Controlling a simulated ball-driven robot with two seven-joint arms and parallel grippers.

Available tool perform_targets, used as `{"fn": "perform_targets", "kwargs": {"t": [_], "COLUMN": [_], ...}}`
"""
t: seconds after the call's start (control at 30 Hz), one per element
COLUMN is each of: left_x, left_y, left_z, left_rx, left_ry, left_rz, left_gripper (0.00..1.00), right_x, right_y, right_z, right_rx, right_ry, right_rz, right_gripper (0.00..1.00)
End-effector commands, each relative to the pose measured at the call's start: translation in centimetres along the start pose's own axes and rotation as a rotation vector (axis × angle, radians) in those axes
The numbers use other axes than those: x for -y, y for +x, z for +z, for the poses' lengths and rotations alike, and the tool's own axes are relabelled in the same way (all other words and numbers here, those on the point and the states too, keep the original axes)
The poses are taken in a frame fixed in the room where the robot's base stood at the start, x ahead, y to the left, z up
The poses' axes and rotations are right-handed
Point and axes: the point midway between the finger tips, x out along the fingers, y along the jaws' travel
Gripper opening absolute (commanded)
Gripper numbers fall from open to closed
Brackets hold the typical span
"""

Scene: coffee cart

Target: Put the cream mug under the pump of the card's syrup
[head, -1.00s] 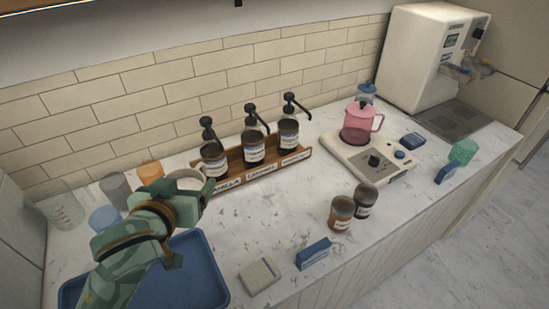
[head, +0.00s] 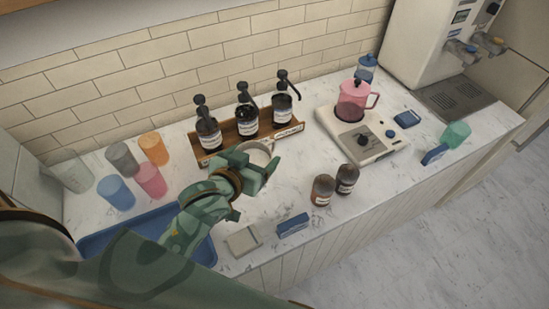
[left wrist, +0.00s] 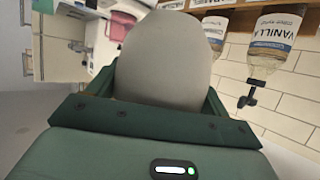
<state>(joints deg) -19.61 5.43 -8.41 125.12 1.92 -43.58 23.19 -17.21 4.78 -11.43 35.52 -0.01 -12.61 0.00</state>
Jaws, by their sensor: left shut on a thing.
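My left gripper (head: 262,166) is shut on the cream mug (head: 257,148). It holds the mug in front of the syrup rack, near the middle bottle. The mug also fills the middle of the left wrist view (left wrist: 165,55). Three dark pump bottles stand in the wooden rack (head: 217,157): left (head: 208,135), middle (head: 247,122) and right (head: 282,112). The left wrist view shows a bottle labelled vanilla (left wrist: 272,35). The mug and gripper hide part of the rack's front labels. I cannot read a syrup card. My right gripper is not in view.
Several coloured cups stand left, including an orange one (head: 153,148), by a blue tray (head: 205,250). Two brown jars (head: 322,190) (head: 347,179) and a blue holder (head: 292,225) are right of my gripper.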

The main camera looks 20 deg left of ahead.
Motion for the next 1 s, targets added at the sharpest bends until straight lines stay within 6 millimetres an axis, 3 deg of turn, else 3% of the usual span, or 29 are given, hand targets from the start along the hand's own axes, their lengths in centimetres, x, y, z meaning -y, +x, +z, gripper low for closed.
{"fn": "perform_targets", "kwargs": {"t": [0.27, 0.8, 1.0], "left_x": [0.0, 3.4, 4.1], "left_y": [0.7, 9.6, 12.7], "left_z": [-0.7, -0.2, 1.9], "left_rx": [-0.002, -0.002, 0.0], "left_ry": [0.011, 0.01, 0.01], "left_rz": [0.024, 0.023, 0.023], "left_gripper": [0.46, 0.46, 0.46], "right_x": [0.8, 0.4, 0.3], "right_y": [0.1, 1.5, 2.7], "right_z": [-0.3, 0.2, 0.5], "right_rx": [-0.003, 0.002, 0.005], "right_ry": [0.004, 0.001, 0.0], "right_rz": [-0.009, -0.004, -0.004], "right_gripper": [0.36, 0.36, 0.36]}}
